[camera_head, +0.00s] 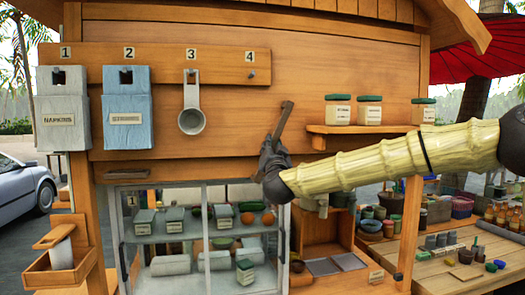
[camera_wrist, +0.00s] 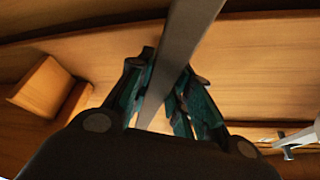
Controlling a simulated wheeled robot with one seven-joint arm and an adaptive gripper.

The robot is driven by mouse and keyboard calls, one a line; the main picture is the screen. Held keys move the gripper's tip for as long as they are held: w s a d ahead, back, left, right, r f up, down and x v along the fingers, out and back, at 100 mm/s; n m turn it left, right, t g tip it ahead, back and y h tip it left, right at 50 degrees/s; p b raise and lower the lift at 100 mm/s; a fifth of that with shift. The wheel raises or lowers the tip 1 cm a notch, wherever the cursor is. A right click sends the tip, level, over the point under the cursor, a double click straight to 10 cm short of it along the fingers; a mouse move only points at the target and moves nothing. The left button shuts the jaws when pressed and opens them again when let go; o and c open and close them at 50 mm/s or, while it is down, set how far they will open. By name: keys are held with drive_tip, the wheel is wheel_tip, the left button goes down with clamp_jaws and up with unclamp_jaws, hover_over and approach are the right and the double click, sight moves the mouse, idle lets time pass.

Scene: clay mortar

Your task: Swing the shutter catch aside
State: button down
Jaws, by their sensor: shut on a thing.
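My gripper (camera_head: 272,152) is in front of the wooden wall, above the right side of the glass case. It is shut on a flat grey bar (camera_head: 286,118), which sticks up from the fingers and leans slightly right. In the wrist view my gripper (camera_wrist: 163,105) has its teal-lined fingers on either side of the bar (camera_wrist: 188,40), which runs up past the top edge. The bar may be the shutter catch, but I cannot tell for certain. Its lower end is hidden by the gripper, and whether it touches the wall is unclear.
A numbered rail (camera_head: 222,62) holds a napkin box (camera_head: 62,105), a blue box (camera_head: 127,100) and a grey scoop (camera_head: 191,115); peg 4 (camera_head: 251,75) is bare. A shelf (camera_head: 365,129) with jars is right of my gripper. The glass case (camera_head: 200,240) is below.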

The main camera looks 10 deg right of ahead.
drive_tip(key=shift+r, duration=0.1)
drive_tip(key=c, duration=1.3)
unclamp_jaws()
drive_tip(key=v, duration=1.2)
